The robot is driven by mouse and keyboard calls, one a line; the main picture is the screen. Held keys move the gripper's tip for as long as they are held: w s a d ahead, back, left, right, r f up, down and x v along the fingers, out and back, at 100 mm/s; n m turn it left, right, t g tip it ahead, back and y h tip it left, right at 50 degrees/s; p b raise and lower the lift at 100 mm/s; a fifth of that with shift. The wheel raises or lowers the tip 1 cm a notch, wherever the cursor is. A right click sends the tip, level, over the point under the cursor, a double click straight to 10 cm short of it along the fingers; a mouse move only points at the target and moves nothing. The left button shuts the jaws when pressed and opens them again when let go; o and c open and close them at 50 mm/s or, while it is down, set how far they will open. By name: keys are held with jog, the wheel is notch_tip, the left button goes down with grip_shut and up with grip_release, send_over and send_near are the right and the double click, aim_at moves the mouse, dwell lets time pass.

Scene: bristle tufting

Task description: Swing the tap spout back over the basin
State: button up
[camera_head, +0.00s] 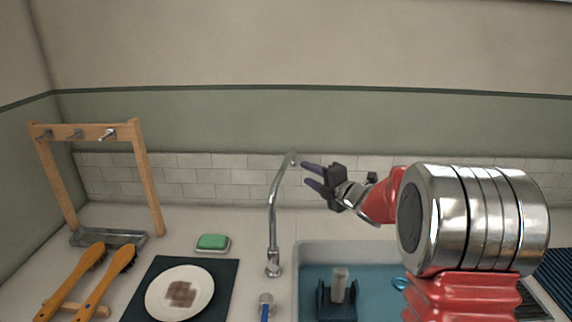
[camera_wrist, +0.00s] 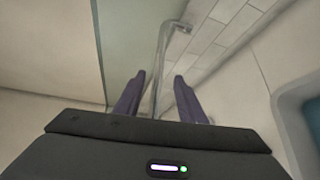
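The chrome tap (camera_head: 273,225) stands on the counter at the left edge of the basin (camera_head: 318,247). Its upper end (camera_head: 292,157) leans slightly right, toward the back wall, and does not visibly reach out over the basin. My gripper (camera_head: 304,174) is open, its two purple fingers pointing left at the upper part of the tap. In the wrist view the tap (camera_wrist: 161,65) shows in the gap between the parted fingertips (camera_wrist: 158,76), with its bent end at the top. I cannot tell whether the fingers touch it or how far around it they reach.
The basin holds blue water, a dark block with a grey post (camera_head: 338,288) and a teal item (camera_head: 400,283). Left of the tap are a green soap (camera_head: 212,241), a stained plate (camera_head: 158,293) on a dark mat, orange-handled brushes (camera_head: 112,279) and a wooden rack (camera_head: 149,190).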

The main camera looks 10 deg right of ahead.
aim_at(287, 163)
jog(key=shift+w, duration=0.15)
jog(key=x, duration=1.3)
jog(key=shift+w+a, duration=0.15)
jog(key=shift+w, duration=0.15)
jog(key=shift+f, duration=0.1)
grip_shut()
dwell(0.3)
